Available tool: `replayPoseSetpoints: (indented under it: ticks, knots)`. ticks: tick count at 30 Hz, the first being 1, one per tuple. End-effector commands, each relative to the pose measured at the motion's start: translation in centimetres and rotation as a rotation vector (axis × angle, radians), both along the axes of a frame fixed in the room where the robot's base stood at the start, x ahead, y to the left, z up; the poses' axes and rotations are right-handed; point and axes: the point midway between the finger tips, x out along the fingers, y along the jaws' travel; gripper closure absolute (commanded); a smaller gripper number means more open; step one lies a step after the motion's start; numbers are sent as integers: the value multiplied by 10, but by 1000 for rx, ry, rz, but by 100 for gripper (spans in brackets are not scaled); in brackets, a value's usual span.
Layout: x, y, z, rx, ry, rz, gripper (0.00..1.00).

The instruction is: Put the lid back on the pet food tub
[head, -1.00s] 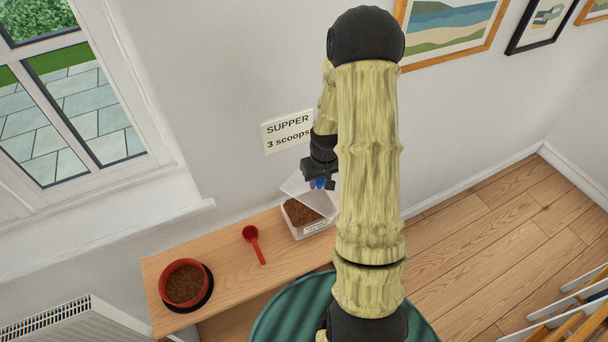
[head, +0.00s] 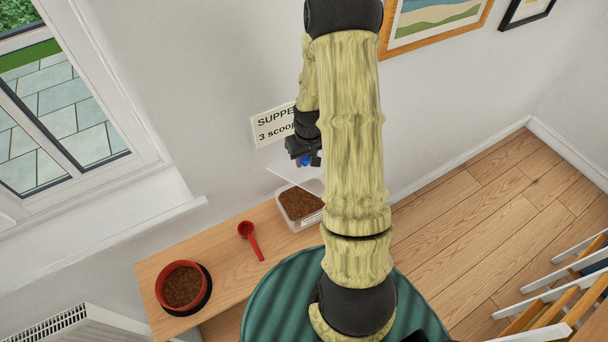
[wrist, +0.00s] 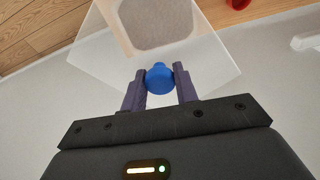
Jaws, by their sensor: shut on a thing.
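The pet food tub (head: 293,220) is a clear, squarish box of brown kibble at the back of the wooden bench, with a label on its front. My gripper (head: 305,160) is shut on the blue knob of the translucent lid (head: 287,170) and holds the lid above the tub. The wrist view shows my gripper (wrist: 158,80) with a finger on each side of the blue knob (wrist: 158,78). The lid (wrist: 205,55) spreads out beyond it, and the brown kibble shows blurred through it. In the head view my arm hides the lid's right part.
A red scoop (head: 249,238) lies on the bench (head: 225,250) left of the tub. A red bowl of kibble (head: 182,286) stands at the bench's left end. The wall with the supper sign (head: 272,128) rises close behind the tub. A radiator (head: 60,325) is at lower left.

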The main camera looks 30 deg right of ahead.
Motion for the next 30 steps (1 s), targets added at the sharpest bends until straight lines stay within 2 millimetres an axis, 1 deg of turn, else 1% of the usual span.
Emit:
replayPoseSetpoints:
  ticks: [1,7,13,17,24,27,30]
  knots:
    - [0,0,-5,0,0,0,93]
    - [0,0,-14,0,0,0,93]
    - [0,0,-30,0,0,0,93]
    - [0,0,-45,0,0,0,93]
    - [0,0,-85,0,0,0,93]
    - [0,0,-94,0,0,0,93]
    - [0,-1,-98,0,0,-1,93]
